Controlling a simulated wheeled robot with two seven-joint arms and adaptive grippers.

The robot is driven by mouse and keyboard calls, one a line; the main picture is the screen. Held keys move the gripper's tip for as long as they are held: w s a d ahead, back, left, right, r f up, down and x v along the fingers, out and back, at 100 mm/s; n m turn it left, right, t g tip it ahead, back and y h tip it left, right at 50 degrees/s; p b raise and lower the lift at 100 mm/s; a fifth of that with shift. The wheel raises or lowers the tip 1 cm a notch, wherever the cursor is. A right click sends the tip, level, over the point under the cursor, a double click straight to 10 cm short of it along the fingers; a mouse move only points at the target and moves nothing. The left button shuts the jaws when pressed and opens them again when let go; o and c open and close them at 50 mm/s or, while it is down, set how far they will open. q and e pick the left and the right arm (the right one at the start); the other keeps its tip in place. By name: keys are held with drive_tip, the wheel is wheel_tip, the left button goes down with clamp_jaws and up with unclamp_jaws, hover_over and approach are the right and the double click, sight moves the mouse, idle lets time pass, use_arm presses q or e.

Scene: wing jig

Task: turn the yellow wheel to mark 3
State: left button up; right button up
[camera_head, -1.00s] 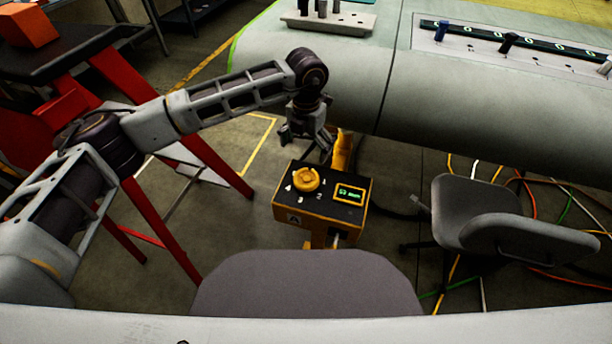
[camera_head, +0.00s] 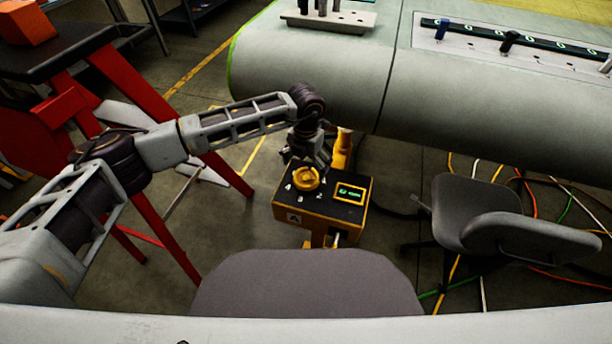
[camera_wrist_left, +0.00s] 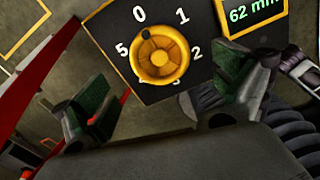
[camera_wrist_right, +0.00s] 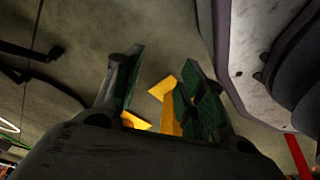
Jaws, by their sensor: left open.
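The yellow wheel (camera_head: 306,181) sits on the dark top of a yellow control box (camera_head: 308,215). In the left wrist view the wheel (camera_wrist_left: 162,62) is ringed by white numbers; 0, 1, 2 and 5 are readable and the lower ones are partly hidden. A dark spot on its rim lies close to 0. My left gripper (camera_head: 310,158) is just above the wheel; its open fingers (camera_wrist_left: 165,92) stand on either side of it, apart from it in the wrist view. My right gripper (camera_wrist_right: 158,88) is open and empty, and out of the head view.
A green display (camera_wrist_left: 252,10) on the box reads about 62 mm. A grey wing (camera_head: 480,100) lies behind the box, a chair (camera_head: 470,215) stands to the right and a red-legged stand (camera_head: 110,90) to the left. A yellow post (camera_wrist_right: 168,105) shows beyond my right fingers.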

sight(306, 177)
use_arm(q)
drive_tip(key=shift+f, duration=2.6)
use_arm(e)
drive_tip(key=shift+w+a+r, duration=0.4)
drive_tip(key=shift+w+r, duration=0.05)
drive_tip(key=shift+r, duration=0.05)
drive_tip(key=shift+s, duration=0.1)
use_arm(q)
drive_tip(key=c, duration=1)
drive_tip(key=shift+c, duration=0.2)
use_arm(e)
drive_tip(key=shift+d+f, duration=0.1)
drive_tip(key=shift+d, duration=0.15)
use_arm(q)
drive_tip(key=shift+b, duration=0.3)
